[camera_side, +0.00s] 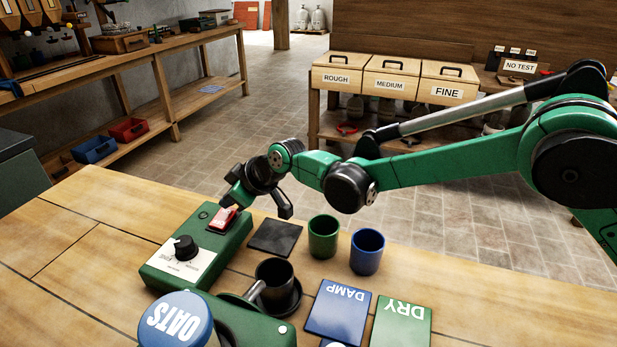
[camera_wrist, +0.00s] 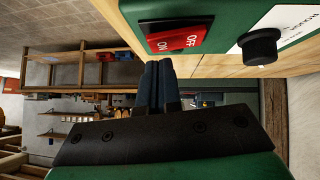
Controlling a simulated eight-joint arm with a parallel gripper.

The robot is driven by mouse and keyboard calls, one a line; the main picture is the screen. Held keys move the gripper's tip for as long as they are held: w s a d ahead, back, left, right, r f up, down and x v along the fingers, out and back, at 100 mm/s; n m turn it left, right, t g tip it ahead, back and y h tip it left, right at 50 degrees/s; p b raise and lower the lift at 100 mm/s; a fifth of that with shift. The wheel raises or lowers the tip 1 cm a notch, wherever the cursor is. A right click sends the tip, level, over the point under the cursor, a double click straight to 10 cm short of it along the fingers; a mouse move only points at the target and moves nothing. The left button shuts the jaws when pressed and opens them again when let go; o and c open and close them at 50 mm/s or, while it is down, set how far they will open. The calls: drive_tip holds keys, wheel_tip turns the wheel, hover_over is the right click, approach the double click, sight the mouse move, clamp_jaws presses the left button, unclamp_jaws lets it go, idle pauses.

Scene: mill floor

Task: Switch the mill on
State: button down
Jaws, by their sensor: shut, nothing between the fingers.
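The mill is a green box (camera_side: 190,262) on the workbench, with a red rocker switch (camera_side: 222,219) on top at its far end. In the wrist view the switch (camera_wrist: 175,39) has ON on its left half and OFF on its right half. I cannot tell which half is pressed down. A black knob (camera_side: 185,248) sits on a white label plate; it also shows in the wrist view (camera_wrist: 262,46). My gripper (camera_wrist: 158,66) is shut and empty, its dark fingertips close to the switch. I cannot tell whether they touch it.
A dark square mat (camera_side: 275,238), a green cup (camera_side: 323,237) and a blue cup (camera_side: 367,251) stand right of the mill. A black cup (camera_side: 274,279), an OATS lid (camera_side: 176,318), and DAMP (camera_side: 338,312) and DRY (camera_side: 401,322) plates are nearer. Bare bench lies left.

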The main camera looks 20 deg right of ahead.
drive_tip(key=shift+f, duration=0.45)
drive_tip(key=shift+w+d, duration=0.1)
drive_tip(key=shift+d+f+g, duration=0.1)
drive_tip(key=shift+f+g, duration=0.15)
drive_tip(key=shift+g, duration=0.05)
drive_tip(key=shift+s+a+r, duration=0.3)
drive_tip(key=shift+s+a, duration=0.2)
drive_tip(key=shift+a, duration=0.1)
